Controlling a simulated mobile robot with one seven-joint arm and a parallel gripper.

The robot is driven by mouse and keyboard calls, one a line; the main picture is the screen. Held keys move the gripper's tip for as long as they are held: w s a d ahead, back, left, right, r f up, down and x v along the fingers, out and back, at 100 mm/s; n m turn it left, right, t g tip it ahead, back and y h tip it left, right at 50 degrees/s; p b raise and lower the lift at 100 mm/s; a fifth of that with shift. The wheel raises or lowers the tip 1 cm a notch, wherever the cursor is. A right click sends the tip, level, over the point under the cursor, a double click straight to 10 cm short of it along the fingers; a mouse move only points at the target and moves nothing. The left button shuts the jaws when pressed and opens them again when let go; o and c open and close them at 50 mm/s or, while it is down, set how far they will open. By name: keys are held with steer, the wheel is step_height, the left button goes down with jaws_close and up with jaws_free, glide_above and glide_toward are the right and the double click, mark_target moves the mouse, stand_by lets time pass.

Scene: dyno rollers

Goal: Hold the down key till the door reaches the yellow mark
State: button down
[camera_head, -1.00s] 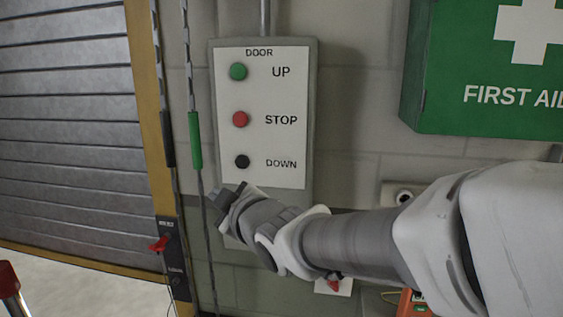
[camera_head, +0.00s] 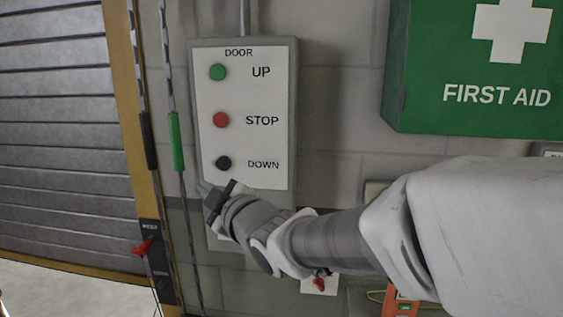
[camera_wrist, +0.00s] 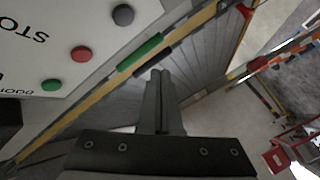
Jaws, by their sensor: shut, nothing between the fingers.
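The door control panel (camera_head: 243,140) on the wall has a green UP button (camera_head: 217,72), a red STOP button (camera_head: 221,120) and a black DOWN button (camera_head: 223,163). My gripper (camera_head: 205,189) is shut and empty, just below the DOWN button in the head view and apart from it. In the wrist view the closed fingers (camera_wrist: 158,75) point past the panel, with the DOWN button (camera_wrist: 123,15) up and to their left. The slatted door (camera_head: 65,120) stands at the left, its lower edge above the pale floor. I cannot make out a yellow mark for certain.
A yellow door frame (camera_head: 130,130) runs beside the panel. Chains with a green grip (camera_head: 176,140) hang between them. A red lever (camera_head: 143,247) sits on the frame. A green first aid box (camera_head: 480,70) juts from the wall at the right.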

mark_target(217, 166)
steer(key=shift+w+d+p, duration=0.2)
steer(key=shift+w+p, duration=0.65)
steer(key=shift+w, duration=1.3)
steer(key=shift+w+d+p, duration=0.15)
steer(key=shift+w+p, duration=0.7)
steer(key=shift+w, duration=1.25)
steer(key=shift+w, duration=0.4)
steer(key=shift+w+d+b, duration=0.1)
steer(key=shift+w+b, duration=0.2)
steer(key=shift+w, duration=0.1)
steer(key=shift+s, duration=0.1)
steer(key=shift+s+b, duration=0.7)
steer(key=shift+s+f, duration=0.1)
